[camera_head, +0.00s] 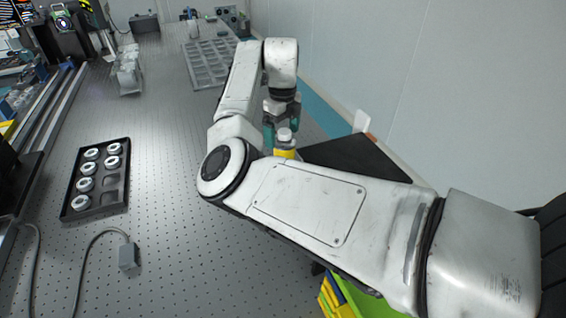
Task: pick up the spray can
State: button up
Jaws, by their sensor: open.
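The spray can (285,152) has a pale cap and a yellow band, and it stands upright on the table beyond my arm. Its lower part is hidden behind my arm. My gripper (284,122) points down over the can, with its teal-tipped fingers apart. The cap shows between or just below the fingers. I cannot tell whether the fingers touch it.
The perforated optical table (165,190) is mostly clear on the left. A black tray (97,203) holds several round white-rimmed parts. A grey compartment tray (207,66) lies farther back. A black panel (355,158) is right of the can, near the wall.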

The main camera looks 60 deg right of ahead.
aim_at(284, 146)
jog(key=f, duration=0.3)
jog(key=f+p, duration=0.1)
jog(key=f, duration=0.1)
jog(key=shift+s+a, duration=0.2)
jog(key=shift+s, duration=0.2)
jog(key=c, duration=1.7)
